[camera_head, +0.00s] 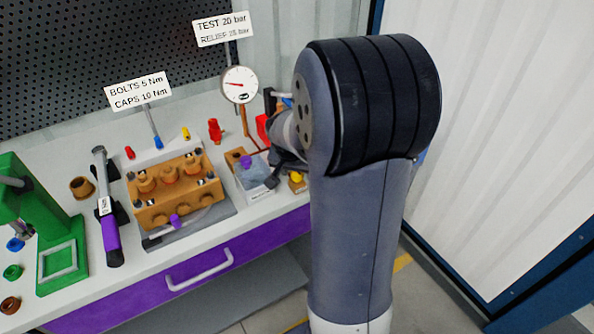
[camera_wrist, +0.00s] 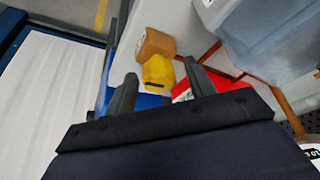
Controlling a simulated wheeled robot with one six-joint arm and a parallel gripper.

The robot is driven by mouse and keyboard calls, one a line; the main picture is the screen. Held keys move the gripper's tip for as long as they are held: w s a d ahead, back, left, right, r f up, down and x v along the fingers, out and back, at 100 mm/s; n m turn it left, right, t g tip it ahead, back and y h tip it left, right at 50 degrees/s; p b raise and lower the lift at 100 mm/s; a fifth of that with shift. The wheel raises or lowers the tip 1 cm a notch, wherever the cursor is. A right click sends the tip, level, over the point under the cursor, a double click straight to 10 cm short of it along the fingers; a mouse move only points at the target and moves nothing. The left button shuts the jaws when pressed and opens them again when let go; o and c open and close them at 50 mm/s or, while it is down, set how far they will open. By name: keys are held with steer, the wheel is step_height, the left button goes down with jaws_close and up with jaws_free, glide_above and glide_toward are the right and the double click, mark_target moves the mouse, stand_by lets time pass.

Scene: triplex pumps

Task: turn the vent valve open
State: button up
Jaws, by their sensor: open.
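A yellow knob (camera_wrist: 158,73) sits on a small brass block (camera_wrist: 154,44) in the wrist view. In the camera_head view the same yellow knob (camera_head: 297,178) shows at the bench's right end, partly beside my arm. No label marks it as the vent valve. My gripper (camera_wrist: 160,69) is open and empty. Its two fingers point toward the knob, one on each side in the picture. I cannot tell whether the fingertips reach down around it. In the camera_head view my gripper (camera_head: 286,164) is dark and mostly hidden behind my arm.
A clear tank (camera_wrist: 262,40) stands close by on the right of the wrist view. A red part (camera_wrist: 190,88) and a blue surface lie near the fingers. A pressure gauge (camera_head: 239,84), brass pump block (camera_head: 176,190) and torque wrench (camera_head: 107,205) are on the bench.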

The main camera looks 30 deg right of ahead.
steer(key=shift+c, duration=0.3)
steer(key=c, duration=0.9)
steer(key=shift+n, duration=0.4)
steer(key=n+y+p, duration=0.1)
steer(key=n, duration=0.1)
steer(key=shift+n+t, duration=0.3)
steer(key=shift+t, duration=0.1)
steer(key=n+y+b, duration=0.1)
steer(key=n, duration=0.3)
steer(key=shift+f+y, duration=0.15)
steer(key=shift+y, duration=0.25)
steer(key=n+y+b, duration=0.2)
steer(key=n+b, duration=0.3)
steer(key=n+y+b, duration=0.1)
steer(key=n, duration=0.1)
steer(key=n+g+b, duration=0.1)
steer(key=n, duration=0.2)
steer(key=shift+n+y, duration=0.3)
steer(key=shift+y, duration=0.1)
